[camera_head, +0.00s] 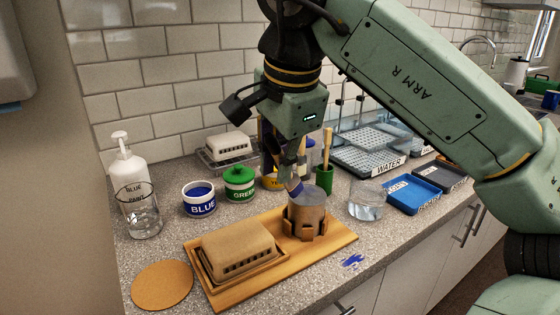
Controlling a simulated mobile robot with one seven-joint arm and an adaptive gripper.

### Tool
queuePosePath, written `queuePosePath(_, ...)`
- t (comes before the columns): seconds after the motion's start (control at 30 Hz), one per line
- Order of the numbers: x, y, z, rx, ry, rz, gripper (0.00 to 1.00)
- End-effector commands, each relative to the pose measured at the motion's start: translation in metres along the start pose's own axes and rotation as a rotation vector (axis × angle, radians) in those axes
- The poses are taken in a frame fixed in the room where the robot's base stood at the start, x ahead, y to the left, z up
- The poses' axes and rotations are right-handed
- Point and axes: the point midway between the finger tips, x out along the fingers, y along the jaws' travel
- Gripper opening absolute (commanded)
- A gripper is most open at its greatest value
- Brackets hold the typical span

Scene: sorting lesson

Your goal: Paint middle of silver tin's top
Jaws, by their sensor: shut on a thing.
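The silver tin (306,212) stands upright in a brown holder (302,233) on the wooden board. Its grey top faces up, and I see no clear paint mark on it. My gripper (299,163) is above the tin's back left side, shut on a paintbrush (294,186). The brush points down with a bluish tip at the left part of the tin's top. I cannot tell whether the tip touches it. The open blue paint pot (199,205) stands to the left. The gripper partly hides the brush.
A brown block (238,249) sits on the wooden board (340,240). Lidded green pot (240,188), yellow pot (271,182) and green brush holder (324,180) stand behind. A water glass (365,205) is right of the tin. A blue smear (353,261) marks the counter.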

Motion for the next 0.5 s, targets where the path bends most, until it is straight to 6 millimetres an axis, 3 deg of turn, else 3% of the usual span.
queuePosePath(0.5, 0.008, 0.0026, 0.0007, 0.0, 0.0, 0.0, 0.0)
